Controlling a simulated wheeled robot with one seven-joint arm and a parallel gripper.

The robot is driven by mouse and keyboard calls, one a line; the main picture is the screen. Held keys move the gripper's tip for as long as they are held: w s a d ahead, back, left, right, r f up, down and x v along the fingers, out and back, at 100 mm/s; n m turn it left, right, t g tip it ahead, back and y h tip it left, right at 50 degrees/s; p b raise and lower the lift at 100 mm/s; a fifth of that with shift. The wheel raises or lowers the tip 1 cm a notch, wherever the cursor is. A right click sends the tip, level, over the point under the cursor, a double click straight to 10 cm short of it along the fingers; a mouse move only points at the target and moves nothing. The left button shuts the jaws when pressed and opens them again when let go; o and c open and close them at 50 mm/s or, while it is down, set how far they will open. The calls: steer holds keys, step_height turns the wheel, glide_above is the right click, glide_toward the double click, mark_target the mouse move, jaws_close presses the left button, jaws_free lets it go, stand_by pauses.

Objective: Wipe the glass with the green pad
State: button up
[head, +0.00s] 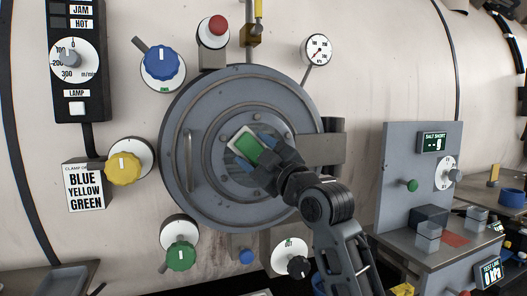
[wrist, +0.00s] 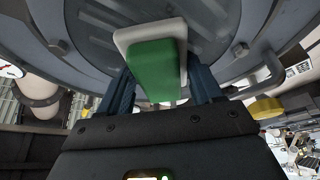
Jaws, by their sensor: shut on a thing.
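The green pad (head: 247,145) has a pale backing and is in my gripper (head: 259,153), in front of the round glass (head: 226,165) at the centre of the grey door. In the wrist view the green pad (wrist: 155,68) sits between the two fingers of my gripper (wrist: 155,90), which is shut on it. The white face is on the far side, toward the glass (wrist: 95,35). The glass looks dark with streaks. I cannot tell whether the pad touches it. My gripper and arm hide the glass's right part.
Bolts and a handle (head: 188,160) stand out on the door (head: 185,205). Blue (head: 162,63), yellow (head: 124,167) and green (head: 180,255) knobs, a red button (head: 213,30) and a gauge (head: 318,50) surround it. A bench with a grey panel (head: 394,160) stands at right.

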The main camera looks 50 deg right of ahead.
mark_target(229, 150)
steer(key=shift+w+a+f+p, duration=0.1)
steer(key=shift+w+a+p, duration=0.2)
steer(key=shift+w+a, duration=0.5)
steer(key=shift+w+a+f+p, duration=0.1)
steer(key=shift+w+a+p, duration=0.15)
steer(key=shift+w+a, duration=0.55)
steer(key=shift+s+a, duration=0.15)
steer(key=shift+s, duration=0.15)
steer(key=shift+s+a+f, duration=0.1)
steer(key=shift+s+a, duration=0.2)
steer(key=shift+s, duration=0.1)
steer(key=shift+s+a, duration=0.4)
steer(key=shift+s, duration=0.3)
steer(key=shift+s+a, duration=0.45)
steer(key=shift+s, duration=0.3)
steer(key=shift+s+a, duration=0.4)
steer(key=shift+s, duration=0.3)
steer(key=shift+s, duration=0.1)
steer(key=shift+s+a+b, duration=0.35)
steer(key=shift+s+a, duration=0.45)
steer(key=shift+s, duration=0.35)
